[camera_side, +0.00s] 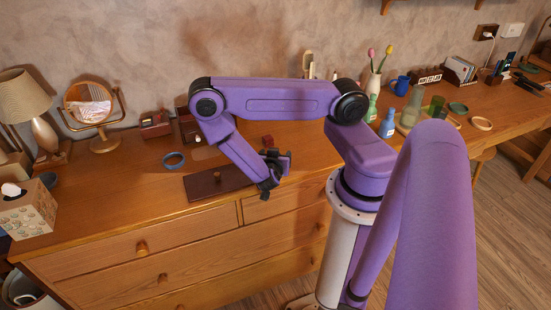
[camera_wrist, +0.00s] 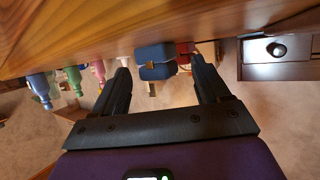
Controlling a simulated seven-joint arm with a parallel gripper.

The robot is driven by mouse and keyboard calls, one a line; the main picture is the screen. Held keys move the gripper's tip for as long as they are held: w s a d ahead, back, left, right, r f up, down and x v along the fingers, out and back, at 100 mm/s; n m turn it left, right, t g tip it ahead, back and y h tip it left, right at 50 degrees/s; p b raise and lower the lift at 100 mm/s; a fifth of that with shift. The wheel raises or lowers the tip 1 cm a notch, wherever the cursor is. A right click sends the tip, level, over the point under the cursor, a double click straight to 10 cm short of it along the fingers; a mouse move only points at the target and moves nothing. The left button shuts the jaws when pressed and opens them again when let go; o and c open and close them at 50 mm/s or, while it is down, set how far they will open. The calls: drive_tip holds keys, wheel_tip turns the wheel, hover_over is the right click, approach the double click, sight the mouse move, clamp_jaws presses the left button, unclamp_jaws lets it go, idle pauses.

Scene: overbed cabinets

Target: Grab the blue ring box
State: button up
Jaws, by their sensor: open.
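The blue ring box (camera_wrist: 155,70) shows in the wrist view as a small dark-blue box with a gold clasp. It sits on the wooden top, which appears at the upper edge of this upside-down view. My gripper (camera_wrist: 160,66) is open, with one finger on each side of the box in the picture. The box appears beyond the fingertips, and I see no contact. In the side view my gripper (camera_side: 274,172) hangs low over the front part of the dresser top. I cannot make out the blue box there; the gripper probably hides it.
A small red box (camera_side: 267,141) stands behind my gripper and shows beside the blue box in the wrist view (camera_wrist: 184,48). A dark brown board (camera_side: 205,187) lies left of the gripper, and a blue ring-shaped item (camera_side: 174,160) lies behind it. Bottles (camera_side: 388,124) stand further right.

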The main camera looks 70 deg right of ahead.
drive_tip(key=shift+w+d+f, duration=0.2)
drive_tip(key=shift+d+f, duration=0.05)
drive_tip(key=shift+d, duration=0.35)
drive_tip(key=c, duration=1)
drive_tip(key=shift+c, duration=0.2)
drive_tip(key=shift+r, duration=0.1)
